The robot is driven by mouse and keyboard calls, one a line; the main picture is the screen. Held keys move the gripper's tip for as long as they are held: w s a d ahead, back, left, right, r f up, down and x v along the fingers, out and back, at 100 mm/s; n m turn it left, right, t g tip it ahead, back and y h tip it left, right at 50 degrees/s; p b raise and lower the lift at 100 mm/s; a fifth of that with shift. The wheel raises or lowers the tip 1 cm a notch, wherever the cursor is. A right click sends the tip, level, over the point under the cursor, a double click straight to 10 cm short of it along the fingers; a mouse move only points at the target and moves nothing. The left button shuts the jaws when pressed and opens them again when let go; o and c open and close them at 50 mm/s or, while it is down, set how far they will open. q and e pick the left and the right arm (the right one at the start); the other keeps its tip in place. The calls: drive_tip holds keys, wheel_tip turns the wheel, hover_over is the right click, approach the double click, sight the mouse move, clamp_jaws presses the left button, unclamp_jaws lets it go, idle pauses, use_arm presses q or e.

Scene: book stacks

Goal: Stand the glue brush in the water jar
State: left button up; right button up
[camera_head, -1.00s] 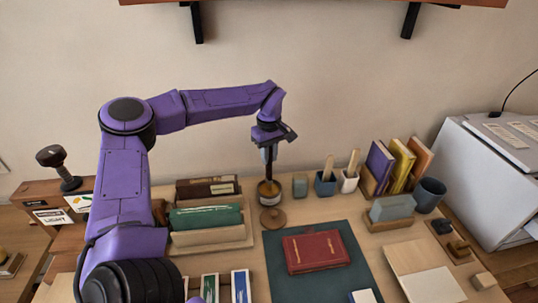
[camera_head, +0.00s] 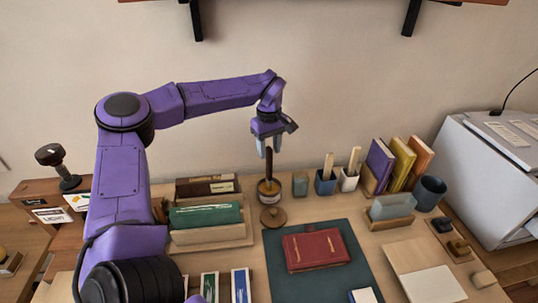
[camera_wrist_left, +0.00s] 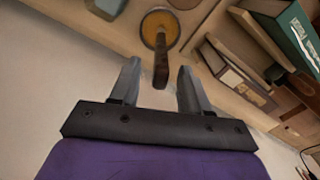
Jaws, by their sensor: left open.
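The glue brush (camera_head: 269,166) stands nearly upright in a round pot (camera_head: 268,190) with amber contents, its dark brown handle up. In the left wrist view the handle (camera_wrist_left: 161,68) rises from the pot (camera_wrist_left: 160,28) towards me. My left gripper (camera_head: 269,146) is above the pot, pointing down and open. Its fingertips (camera_wrist_left: 158,66) are apart on either side of the handle's upper end, with gaps showing. A dark blue-grey cup (camera_head: 430,194) and a small grey-green jar (camera_head: 300,184) stand to the right. I cannot tell which is the water jar. My right gripper is not in view.
A round wooden lid (camera_head: 273,217) lies in front of the pot. Holders with tools (camera_head: 325,183), upright books (camera_head: 400,163) and a grey block (camera_head: 392,207) are to the right. A red book (camera_head: 316,250) lies on a dark mat (camera_head: 285,285). A rack (camera_head: 210,238) stands left.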

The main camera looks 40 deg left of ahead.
use_arm(q)
wheel_tip(320, 180, up, 10)
drive_tip(key=shift+f, duration=0.25)
drive_tip(key=shift+f, duration=0.1)
